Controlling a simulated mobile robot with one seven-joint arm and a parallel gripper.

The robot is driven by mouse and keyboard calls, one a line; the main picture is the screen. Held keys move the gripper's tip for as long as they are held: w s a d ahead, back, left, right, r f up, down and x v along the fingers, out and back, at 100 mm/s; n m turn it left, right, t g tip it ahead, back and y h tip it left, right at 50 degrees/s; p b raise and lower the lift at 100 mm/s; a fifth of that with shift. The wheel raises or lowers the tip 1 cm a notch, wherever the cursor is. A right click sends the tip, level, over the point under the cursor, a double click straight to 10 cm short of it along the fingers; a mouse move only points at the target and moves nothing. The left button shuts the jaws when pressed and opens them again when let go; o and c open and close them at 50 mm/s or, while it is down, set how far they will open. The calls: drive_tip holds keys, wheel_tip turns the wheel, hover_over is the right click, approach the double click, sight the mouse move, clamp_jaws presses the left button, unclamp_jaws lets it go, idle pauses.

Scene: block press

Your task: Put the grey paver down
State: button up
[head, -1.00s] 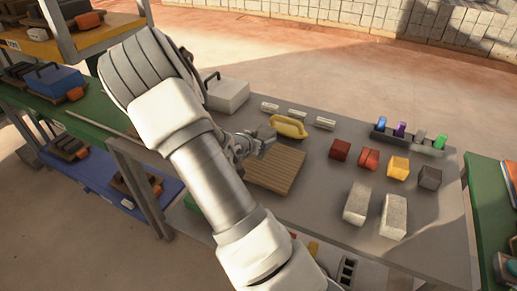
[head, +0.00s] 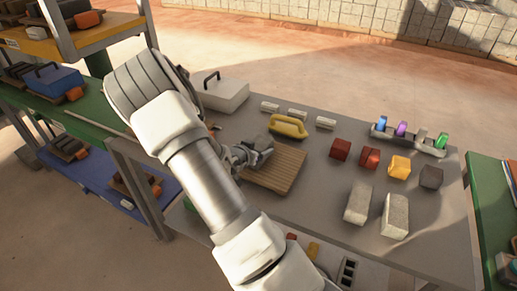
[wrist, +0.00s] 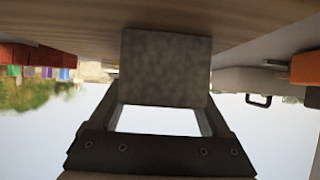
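The grey paver (wrist: 165,68) is a speckled block between the two fingers of my gripper (wrist: 160,105) in the wrist view. My gripper appears shut on it. The wooden board (wrist: 60,22) fills the top of that view, right against the paver's edge; I cannot tell whether they touch. In the head view my gripper (head: 246,156) is over the left part of the slatted wooden board (head: 285,172), with the grey paver (head: 263,145) at its tip. My arm hides the board's left side.
Red blocks (head: 340,149), a yellow block (head: 399,167), a dark grey block (head: 431,177) and two pale blocks (head: 395,216) stand to the right. A lidded white box (head: 222,93) is at the back left.

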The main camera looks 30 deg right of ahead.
drive_tip(key=shift+o, duration=1)
drive_tip(key=shift+r, duration=0.1)
drive_tip(key=shift+r, duration=0.25)
drive_tip(key=s+a+r+n+t+y+p, duration=0.1)
drive_tip(key=s+a+r+n+y, duration=0.2)
drive_tip(key=a+r, duration=0.5)
drive_tip(key=s+a+r+n+y+p, duration=0.15)
drive_tip(key=a+r+y, duration=0.35)
drive_tip(key=a, duration=0.5)
drive_tip(key=s+a+r+n+t+y, duration=0.1)
drive_tip(key=s+a+r+n+y, duration=0.2)
drive_tip(key=a+r, duration=0.45)
drive_tip(key=s+r+n+g, duration=0.1)
drive_tip(key=s+r+n, duration=0.1)
drive_tip(key=s, duration=0.7)
drive_tip(key=s+r+n+g, duration=0.1)
drive_tip(key=s+r, duration=0.4)
drive_tip(key=s, duration=0.5)
drive_tip(key=shift+d+r+n+g, duration=0.15)
drive_tip(key=shift+d+n+g, duration=0.2)
drive_tip(key=shift+n, duration=0.4)
